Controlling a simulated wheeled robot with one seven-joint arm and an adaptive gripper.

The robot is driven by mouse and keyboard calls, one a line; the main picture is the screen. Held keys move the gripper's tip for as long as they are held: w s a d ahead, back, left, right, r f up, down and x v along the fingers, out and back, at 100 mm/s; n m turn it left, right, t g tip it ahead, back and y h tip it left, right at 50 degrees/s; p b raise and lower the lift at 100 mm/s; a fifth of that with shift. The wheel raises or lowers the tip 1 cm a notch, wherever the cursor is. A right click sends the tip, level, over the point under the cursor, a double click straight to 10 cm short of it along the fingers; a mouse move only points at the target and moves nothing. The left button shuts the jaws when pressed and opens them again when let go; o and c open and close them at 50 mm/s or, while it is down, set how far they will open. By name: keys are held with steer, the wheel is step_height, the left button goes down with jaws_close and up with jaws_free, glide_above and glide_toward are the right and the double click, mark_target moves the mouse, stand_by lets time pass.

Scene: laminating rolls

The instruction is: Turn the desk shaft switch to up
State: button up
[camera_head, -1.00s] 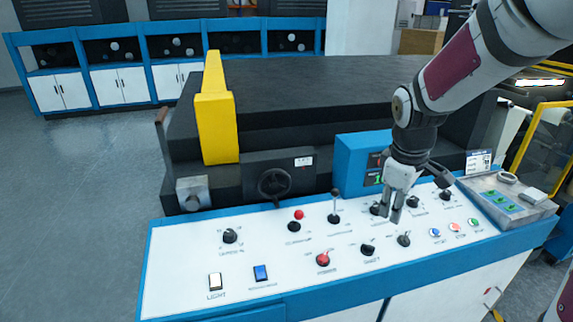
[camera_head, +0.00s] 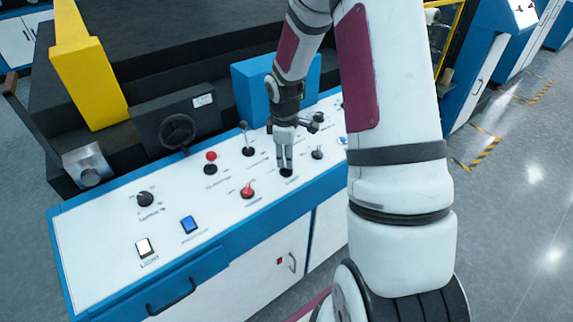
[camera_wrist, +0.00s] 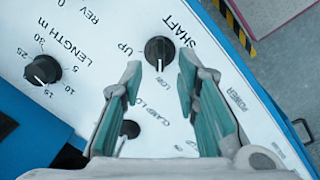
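The shaft switch is a round black knob with a white mark, under the printed word SHAFT. In the wrist view the knob (camera_wrist: 159,48) has "UP" to its left and "LOW" to its lower right. Its white mark points down in the picture, not at "UP". My gripper (camera_wrist: 158,78) is open, its two green-padded fingers apart with the knob just beyond and between the tips. I see no clear contact. In the head view my gripper (camera_head: 285,164) points down at the knob (camera_head: 286,173), partly covering it.
The white panel (camera_head: 110,225) carries other controls close by: a red knob (camera_head: 247,192), a black knob (camera_head: 317,153), and levers. The length knob (camera_wrist: 43,69) is left of the shaft switch in the wrist view. A blue box (camera_head: 258,85) stands behind my gripper.

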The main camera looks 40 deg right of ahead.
steer(key=shift+w+d+f, duration=0.1)
steer(key=shift+f, duration=1.1)
steer(key=shift+w+d+f, duration=0.1)
steer(key=shift+f, duration=1.05)
jaws_close()
